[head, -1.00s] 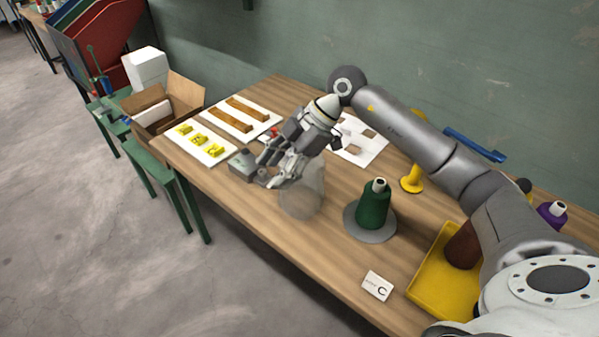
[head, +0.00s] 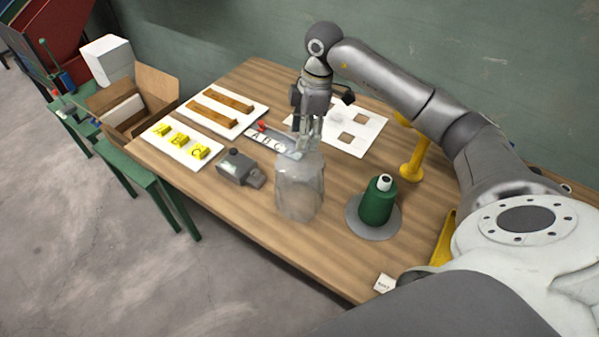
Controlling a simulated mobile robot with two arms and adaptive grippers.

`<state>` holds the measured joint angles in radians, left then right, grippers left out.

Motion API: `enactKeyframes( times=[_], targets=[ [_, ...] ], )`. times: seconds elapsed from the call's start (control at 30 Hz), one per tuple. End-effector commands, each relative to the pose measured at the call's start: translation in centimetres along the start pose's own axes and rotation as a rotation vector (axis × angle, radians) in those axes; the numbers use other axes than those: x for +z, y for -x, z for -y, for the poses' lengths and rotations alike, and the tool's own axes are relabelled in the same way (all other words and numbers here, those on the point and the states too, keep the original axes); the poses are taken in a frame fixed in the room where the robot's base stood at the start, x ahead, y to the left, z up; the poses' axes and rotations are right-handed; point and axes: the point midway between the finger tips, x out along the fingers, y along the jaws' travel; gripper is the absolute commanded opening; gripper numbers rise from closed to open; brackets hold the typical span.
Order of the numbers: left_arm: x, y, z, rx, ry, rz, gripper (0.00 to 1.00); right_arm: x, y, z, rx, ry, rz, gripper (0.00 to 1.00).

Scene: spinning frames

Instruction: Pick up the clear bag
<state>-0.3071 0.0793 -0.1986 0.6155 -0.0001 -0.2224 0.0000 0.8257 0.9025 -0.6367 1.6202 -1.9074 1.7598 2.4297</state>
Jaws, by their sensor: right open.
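The clear bag (head: 300,190) is see-through and stands near the front edge of the wooden table, left of the green spool. My right gripper (head: 307,145) points down at the bag's top. Its fingers are open and overlap the bag's upper end in the head view. I cannot tell whether they touch it. My left gripper is not in view.
A green spool (head: 377,203) on a grey disc stands right of the bag. A small grey device (head: 238,168) lies to its left, with an ABC strip (head: 270,143) behind. White boards with yellow letters (head: 180,146) and wooden bars (head: 221,107) lie further left.

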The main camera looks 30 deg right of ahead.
Motion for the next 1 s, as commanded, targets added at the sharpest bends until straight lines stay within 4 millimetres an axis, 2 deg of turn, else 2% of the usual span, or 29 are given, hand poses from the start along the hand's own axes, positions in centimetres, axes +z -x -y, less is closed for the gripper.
enactKeyframes(
  times=[0.1, 0.17, 0.27, 0.4, 0.5, 0.63, 0.83, 1.0],
  targets=[
    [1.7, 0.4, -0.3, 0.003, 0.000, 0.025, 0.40, 0.0, -0.8, 0.1, -0.001, 0.000, 0.000, 0.48],
    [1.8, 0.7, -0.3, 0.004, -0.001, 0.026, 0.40, -0.1, -1.1, 0.1, -0.002, 0.001, 0.000, 0.48],
    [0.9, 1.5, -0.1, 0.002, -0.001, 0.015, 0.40, -0.1, -2.0, 0.3, -0.004, 0.001, 0.001, 0.48],
    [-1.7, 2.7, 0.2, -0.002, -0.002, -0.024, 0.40, -0.2, -3.6, 0.6, -0.003, 0.002, 0.000, 0.48],
    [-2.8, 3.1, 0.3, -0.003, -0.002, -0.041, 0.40, -0.2, -5.1, 0.5, -0.003, 0.000, -0.001, 0.48],
    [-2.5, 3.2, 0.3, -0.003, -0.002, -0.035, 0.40, -0.1, -6.0, 0.5, 0.000, 0.002, 0.000, 0.48],
    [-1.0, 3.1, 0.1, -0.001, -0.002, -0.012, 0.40, -0.1, -6.1, 0.5, 0.001, 0.002, -0.001, 0.48],
    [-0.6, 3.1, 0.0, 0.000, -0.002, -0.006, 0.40, -0.1, -6.1, 0.5, 0.001, 0.002, -0.001, 0.27]
  ],
)
